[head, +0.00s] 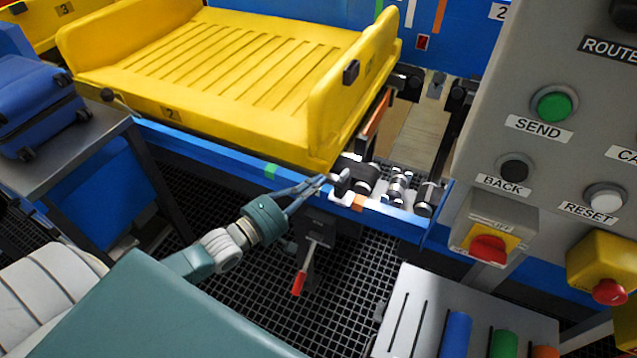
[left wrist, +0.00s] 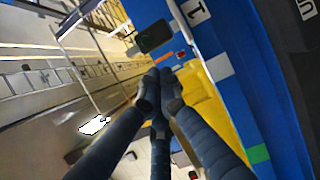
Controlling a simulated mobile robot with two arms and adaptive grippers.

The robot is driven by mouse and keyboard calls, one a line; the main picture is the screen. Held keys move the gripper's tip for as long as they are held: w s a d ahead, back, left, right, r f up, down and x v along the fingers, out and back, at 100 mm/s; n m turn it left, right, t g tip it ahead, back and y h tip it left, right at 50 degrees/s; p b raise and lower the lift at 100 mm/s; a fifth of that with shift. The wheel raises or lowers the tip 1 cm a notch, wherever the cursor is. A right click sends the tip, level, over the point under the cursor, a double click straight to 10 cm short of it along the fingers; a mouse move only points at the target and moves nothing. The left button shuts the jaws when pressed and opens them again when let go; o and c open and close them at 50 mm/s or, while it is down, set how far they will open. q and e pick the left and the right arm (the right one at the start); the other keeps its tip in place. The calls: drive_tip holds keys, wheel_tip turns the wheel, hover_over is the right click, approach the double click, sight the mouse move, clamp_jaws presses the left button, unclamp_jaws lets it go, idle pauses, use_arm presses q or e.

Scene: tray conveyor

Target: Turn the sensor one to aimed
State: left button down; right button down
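My left gripper (head: 328,181) reaches in from the lower left to the blue rail's edge, just beside a small dark cylindrical fitting (head: 361,177). I cannot tell whether this fitting is sensor one or whether the fingertips touch it. In the left wrist view the fingertips of my left gripper (left wrist: 159,82) are together, with nothing clearly seen between them. No aimed marking is readable. My right gripper is not in view.
A yellow tray (head: 225,130) rests on the conveyor above the blue rail (head: 225,160). A red-handled lever (head: 299,283) hangs below the rail. A grey control panel (head: 560,60) with buttons stands at the right. A blue case (head: 35,105) lies on a side table at the left.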

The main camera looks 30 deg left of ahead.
use_arm(q)
drive_tip(key=shift+d, duration=0.5)
drive_tip(key=shift+s, duration=0.1)
drive_tip(key=shift+s+d+p, duration=0.2)
drive_tip(key=shift+d+p, duration=0.4)
drive_tip(key=shift+d, duration=0.05)
